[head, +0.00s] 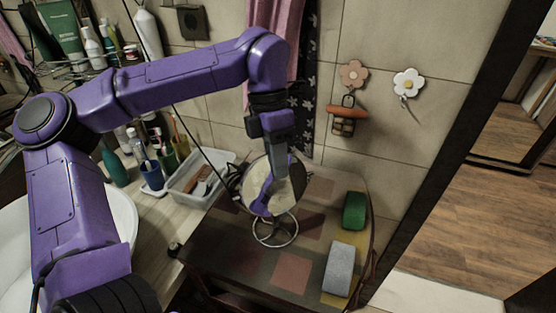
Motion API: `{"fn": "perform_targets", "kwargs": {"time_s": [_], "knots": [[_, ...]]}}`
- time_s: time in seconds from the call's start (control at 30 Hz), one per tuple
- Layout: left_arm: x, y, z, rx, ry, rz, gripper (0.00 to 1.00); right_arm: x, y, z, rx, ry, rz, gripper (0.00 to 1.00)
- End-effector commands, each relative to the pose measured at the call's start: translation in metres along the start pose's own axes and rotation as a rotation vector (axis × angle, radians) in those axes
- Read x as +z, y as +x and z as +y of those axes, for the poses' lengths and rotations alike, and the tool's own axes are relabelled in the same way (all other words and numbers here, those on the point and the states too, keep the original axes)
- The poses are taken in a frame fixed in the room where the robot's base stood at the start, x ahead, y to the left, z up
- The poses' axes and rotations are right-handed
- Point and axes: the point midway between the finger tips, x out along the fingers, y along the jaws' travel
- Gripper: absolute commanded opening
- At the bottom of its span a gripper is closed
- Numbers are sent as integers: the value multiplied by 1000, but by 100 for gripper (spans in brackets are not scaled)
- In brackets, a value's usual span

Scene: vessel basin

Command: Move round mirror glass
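The round mirror (289,198) stands on a ring-shaped metal base (275,229) on a patchwork-topped surface (238,252). Its disc is upright or slightly tilted. My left gripper (268,203) reaches down from above and overlaps the disc, covering part of it. My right gripper is not in view.
A green block (354,211) and a grey sponge-like block (339,268) lie right of the mirror. A white tray (190,187) and several cups stand to the left. A tiled wall with two flower hooks (408,83) is behind. The patchwork surface's front is clear.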

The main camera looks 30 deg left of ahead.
Motion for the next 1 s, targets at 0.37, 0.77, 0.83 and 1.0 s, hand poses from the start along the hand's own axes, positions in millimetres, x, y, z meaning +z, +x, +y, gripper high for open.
{"fn": "perform_targets", "kwargs": {"time_s": [0.37, 0.77, 0.83, 1.0], "knots": [[0, -2, 3, -52, -1, -1, 0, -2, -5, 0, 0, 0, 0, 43], [0, 0, 18, -346, -5, 0, 0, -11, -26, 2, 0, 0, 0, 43], [0, 2, 20, -408, -5, 1, 0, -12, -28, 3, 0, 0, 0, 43], [0, 7, 27, -546, -5, 1, 0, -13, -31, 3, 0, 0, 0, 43]]}}
